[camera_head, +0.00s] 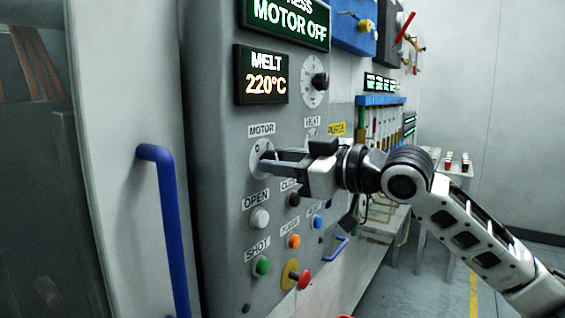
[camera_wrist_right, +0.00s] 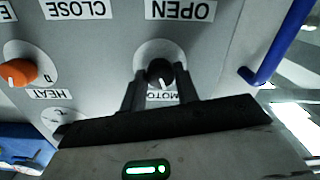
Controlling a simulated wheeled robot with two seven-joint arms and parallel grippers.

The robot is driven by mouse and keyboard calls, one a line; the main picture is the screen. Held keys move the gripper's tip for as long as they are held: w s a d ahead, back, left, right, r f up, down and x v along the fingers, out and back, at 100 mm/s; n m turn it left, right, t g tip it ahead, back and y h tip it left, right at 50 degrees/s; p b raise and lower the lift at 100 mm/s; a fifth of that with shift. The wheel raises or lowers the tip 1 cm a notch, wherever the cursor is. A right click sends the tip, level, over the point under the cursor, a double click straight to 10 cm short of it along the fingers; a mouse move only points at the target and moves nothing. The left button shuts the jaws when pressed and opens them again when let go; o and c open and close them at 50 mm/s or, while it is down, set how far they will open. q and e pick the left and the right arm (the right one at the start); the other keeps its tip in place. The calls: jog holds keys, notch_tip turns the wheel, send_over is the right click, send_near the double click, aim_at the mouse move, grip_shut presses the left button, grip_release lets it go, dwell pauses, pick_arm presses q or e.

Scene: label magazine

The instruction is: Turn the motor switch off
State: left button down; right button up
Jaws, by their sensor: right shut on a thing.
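The motor switch is a black knob (camera_wrist_right: 160,73) on a round pale dial, under the MOTOR label in the head view, where its dial (camera_head: 256,156) is partly covered by my fingers. My right gripper (camera_head: 268,163) reaches in from the right, level with the dial. In the right wrist view the fingers of my right gripper (camera_wrist_right: 160,88) stand on either side of the knob, shut on it. The knob shows a pale pointer mark; its exact setting is hard to read. My left gripper is not in view.
Below are the OPEN button (camera_head: 259,218), a green SHOT button (camera_head: 262,266) and a red knob (camera_head: 303,278). The orange HEAT knob (camera_wrist_right: 18,73) lies beside the switch. A blue door handle (camera_head: 168,230) stands out at left. The MELT display (camera_head: 261,75) reads 220°C.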

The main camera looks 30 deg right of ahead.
jog(key=shift+n, duration=1.1)
jog(key=o, duration=1)
jog(key=shift+c, duration=0.2)
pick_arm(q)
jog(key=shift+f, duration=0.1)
pick_arm(e)
jog(key=shift+s, duration=0.1)
pick_arm(q)
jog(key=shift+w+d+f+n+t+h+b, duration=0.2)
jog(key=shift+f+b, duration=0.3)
jog(key=shift+b, duration=0.9)
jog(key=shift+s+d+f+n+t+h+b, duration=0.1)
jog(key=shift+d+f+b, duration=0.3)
jog(key=shift+b, duration=0.95)
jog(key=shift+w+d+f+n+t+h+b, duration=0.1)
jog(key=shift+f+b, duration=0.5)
jog(key=shift+b, duration=0.8)
pick_arm(e)
jog(key=v, duration=1.6)
